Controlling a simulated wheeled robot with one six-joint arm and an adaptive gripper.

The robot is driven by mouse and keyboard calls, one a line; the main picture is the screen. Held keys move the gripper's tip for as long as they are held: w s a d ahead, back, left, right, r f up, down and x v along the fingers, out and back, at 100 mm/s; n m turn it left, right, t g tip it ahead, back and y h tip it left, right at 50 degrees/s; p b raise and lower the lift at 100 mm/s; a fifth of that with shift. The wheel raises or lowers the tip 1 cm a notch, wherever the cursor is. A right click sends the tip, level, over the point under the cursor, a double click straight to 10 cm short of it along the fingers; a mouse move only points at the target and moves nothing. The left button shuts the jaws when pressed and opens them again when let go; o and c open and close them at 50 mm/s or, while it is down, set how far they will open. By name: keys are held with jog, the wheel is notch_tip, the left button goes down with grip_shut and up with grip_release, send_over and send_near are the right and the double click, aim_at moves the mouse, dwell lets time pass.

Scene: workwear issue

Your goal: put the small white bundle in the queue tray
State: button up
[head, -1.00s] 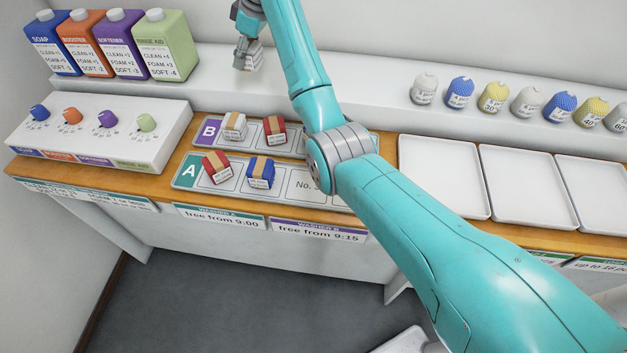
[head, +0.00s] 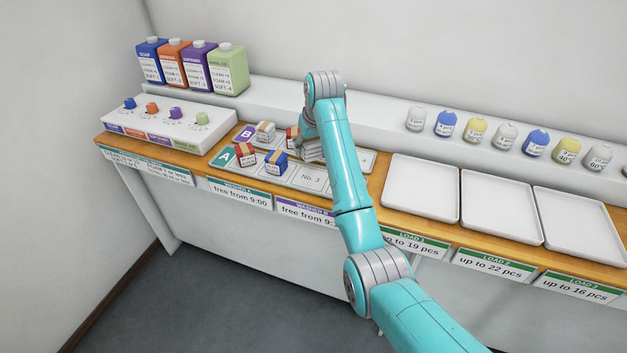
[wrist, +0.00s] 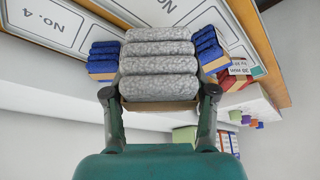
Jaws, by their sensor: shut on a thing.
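My gripper (head: 312,148) is shut on a grey-white speckled bundle of stacked rolls (wrist: 160,65) with a tan base or band. It holds the bundle over or at the right part of the queue trays; whether it touches them I cannot tell. Tray A (head: 226,158) holds a red bundle (head: 245,154) and a blue bundle (head: 276,163), with a bare No. 3 space beside them. Tray B (head: 243,133), behind, holds a white bundle (head: 265,132) and a red bundle (head: 291,136); my arm hides part of it. In the wrist view a blue bundle (wrist: 104,62) is left of the held one.
Several empty white load trays (head: 405,207) stand to the right. A dispenser box with knobs (head: 150,125) and several detergent bottles (head: 228,70) are at left. Several tagged sacks (head: 475,131) line the raised back shelf.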

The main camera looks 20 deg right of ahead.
aim_at(315, 150)
notch_tip(315, 150, down, 9)
jog(key=shift+r, duration=0.15)
dwell(0.4)
jog(key=o, duration=1.2)
jog(key=shift+c, duration=0.2)
jog(key=v, duration=1.2)
jog(key=shift+w, duration=0.1)
